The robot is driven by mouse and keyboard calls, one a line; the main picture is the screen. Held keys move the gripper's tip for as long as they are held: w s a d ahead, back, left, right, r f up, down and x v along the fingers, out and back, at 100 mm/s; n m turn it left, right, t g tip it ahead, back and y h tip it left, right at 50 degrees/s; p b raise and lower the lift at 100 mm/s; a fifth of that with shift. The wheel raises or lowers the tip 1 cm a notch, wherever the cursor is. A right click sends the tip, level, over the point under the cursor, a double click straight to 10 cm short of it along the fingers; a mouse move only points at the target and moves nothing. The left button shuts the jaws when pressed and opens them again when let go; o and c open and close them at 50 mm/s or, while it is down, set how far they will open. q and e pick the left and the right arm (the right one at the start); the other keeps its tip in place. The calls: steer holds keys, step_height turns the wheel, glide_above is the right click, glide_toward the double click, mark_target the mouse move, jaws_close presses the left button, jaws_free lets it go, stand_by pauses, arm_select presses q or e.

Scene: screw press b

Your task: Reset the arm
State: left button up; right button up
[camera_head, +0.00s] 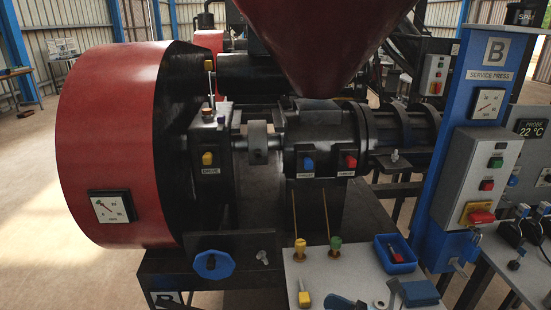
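Neither of my arms nor grippers shows in the head view. The screw press stands before me, with a large red drum guard (112,150) at the left, a black press body (320,150) in the middle and a red hopper (318,40) above. Nothing of mine is seen touching it.
A grey work table (345,268) at the bottom holds a blue tray (395,254), two thin rods with yellow and green ends, and several tools partly cut off. A blue post (480,100) with a control box (478,180) stands right. A blue handwheel (214,264) juts out at front left.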

steer(key=s+d+f+n+t+h, duration=0.1)
steer(key=s+d+f+n+h, duration=0.1)
steer(key=s+f+n+h, duration=0.6)
steer(key=s+d+f+n+h, duration=0.1)
steer(key=d+f+n+h, duration=0.15)
steer(key=f+n, duration=0.7)
steer(key=s+d+f+n+t+h, duration=0.1)
steer(key=s+d+f+n+h, duration=0.3)
steer(key=n, duration=0.9)
arm_select(q)
step_height(320, 180, up, 14)
steer(key=s+p, duration=0.1)
steer(key=p, duration=1.5)
steer(key=shift+a+f+m, duration=0.2)
steer(key=shift+a+m, duration=0.1)
steer(key=shift+a, duration=0.1)
arm_select(e)
step_height(320, 180, up, 15)
steer(key=s, duration=0.1)
steer(key=shift+s+n+h, duration=0.35)
steer(key=shift+s+n, duration=0.05)
steer(key=shift+n, duration=0.05)
arm_select(q)
steer(key=shift+s, duration=0.1)
arm_select(e)
steer(key=shift+f, duration=0.1)
